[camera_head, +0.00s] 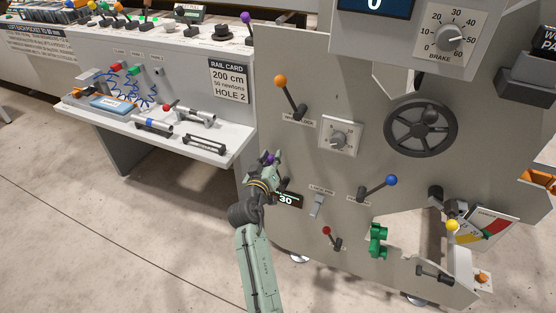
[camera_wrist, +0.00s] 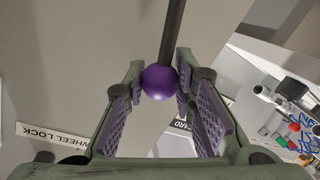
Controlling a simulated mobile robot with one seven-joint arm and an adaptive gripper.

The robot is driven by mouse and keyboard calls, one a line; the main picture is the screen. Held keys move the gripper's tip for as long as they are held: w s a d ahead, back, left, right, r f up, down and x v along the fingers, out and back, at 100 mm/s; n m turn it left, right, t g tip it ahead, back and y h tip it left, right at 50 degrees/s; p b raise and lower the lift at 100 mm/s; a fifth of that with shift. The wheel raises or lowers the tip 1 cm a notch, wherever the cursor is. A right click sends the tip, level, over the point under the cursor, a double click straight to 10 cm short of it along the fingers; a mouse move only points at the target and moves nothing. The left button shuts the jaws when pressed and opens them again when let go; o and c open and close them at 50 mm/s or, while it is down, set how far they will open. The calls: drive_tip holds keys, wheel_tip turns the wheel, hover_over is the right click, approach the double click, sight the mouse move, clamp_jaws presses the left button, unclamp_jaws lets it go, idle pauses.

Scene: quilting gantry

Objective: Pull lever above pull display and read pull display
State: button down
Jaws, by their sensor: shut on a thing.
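A small dark display (camera_head: 286,199) on the grey panel shows "30"; my arm partly covers its left side, so I cannot tell whether more digits are hidden. A lever with a purple ball knob (camera_head: 269,158) is just above the display. My gripper (camera_head: 273,172) is at this lever. In the wrist view, the purple ball (camera_wrist: 160,83) and its dark rod sit between the two padded fingers of my gripper (camera_wrist: 160,95), which is shut on the ball. The lever's base is hidden in the head view.
An orange-ball lever (camera_head: 281,81), a dial (camera_head: 339,138), a blue-ball lever (camera_head: 390,181), a red-ball lever (camera_head: 327,231) and a handwheel (camera_head: 420,125) stick out of the panel nearby. A white bench (camera_head: 228,138) with tools stands at left. Open floor lies at lower left.

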drive_tip(key=shift+w+a+n, duration=0.15)
drive_tip(key=shift+a+n, duration=0.15)
idle(0.4)
drive_tip(key=c, duration=1.6)
unclamp_jaws()
drive_tip(key=shift+f, duration=0.1)
drive_tip(key=o, duration=0.3)
drive_tip(key=shift+a, duration=0.1)
drive_tip(key=v, duration=1.2)
